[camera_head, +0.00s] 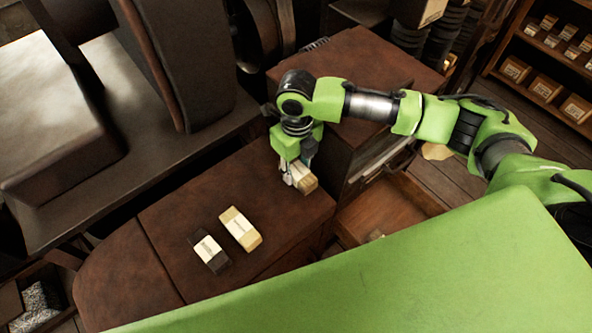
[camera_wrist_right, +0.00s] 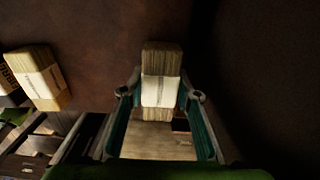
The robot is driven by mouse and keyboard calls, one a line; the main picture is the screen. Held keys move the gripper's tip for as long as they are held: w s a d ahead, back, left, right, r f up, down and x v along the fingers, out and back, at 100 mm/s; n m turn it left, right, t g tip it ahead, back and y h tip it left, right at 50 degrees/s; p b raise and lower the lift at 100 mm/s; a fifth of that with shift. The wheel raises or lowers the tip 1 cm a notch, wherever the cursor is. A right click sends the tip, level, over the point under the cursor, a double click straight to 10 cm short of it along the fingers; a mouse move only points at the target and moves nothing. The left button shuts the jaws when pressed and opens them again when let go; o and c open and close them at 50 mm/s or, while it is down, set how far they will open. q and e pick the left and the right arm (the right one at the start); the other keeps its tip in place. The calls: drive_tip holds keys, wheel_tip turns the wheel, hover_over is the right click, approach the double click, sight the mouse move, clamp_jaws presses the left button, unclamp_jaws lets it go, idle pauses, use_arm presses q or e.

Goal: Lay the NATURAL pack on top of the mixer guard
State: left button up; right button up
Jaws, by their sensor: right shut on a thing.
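My right gripper (camera_head: 295,176) is shut on a tan pack (camera_head: 307,181) above or at the right end of the brown top, beside a taller brown block. In the wrist view this pack (camera_wrist_right: 162,58) is straw-coloured with a white band and sits between the two fingers. Its lettering is too small to read, so I cannot tell if it is the NATURAL one. A light tan pack (camera_head: 240,229) with a white label and a dark pack (camera_head: 209,252) with a white label lie side by side on the brown top (camera_head: 175,215). I cannot tell which part is the mixer guard. My left gripper is out of view.
The taller brown block (camera_head: 350,75) stands behind and right of my right gripper. A large dark machine with a grey bed (camera_head: 60,215) fills the left. An open wooden drawer (camera_head: 385,210) is below right. Shelves (camera_head: 545,60) with small boxes stand far right.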

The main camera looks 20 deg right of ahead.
sight(296, 168)
drive_tip(key=shift+f, duration=1.05)
drive_tip(key=o, duration=1.1)
drive_tip(key=shift+f, duration=0.1)
wheel_tip(296, 168, up, 11)
drive_tip(key=b, duration=0.3)
drive_tip(key=shift+w, duration=0.1)
drive_tip(key=shift+r, duration=0.7)
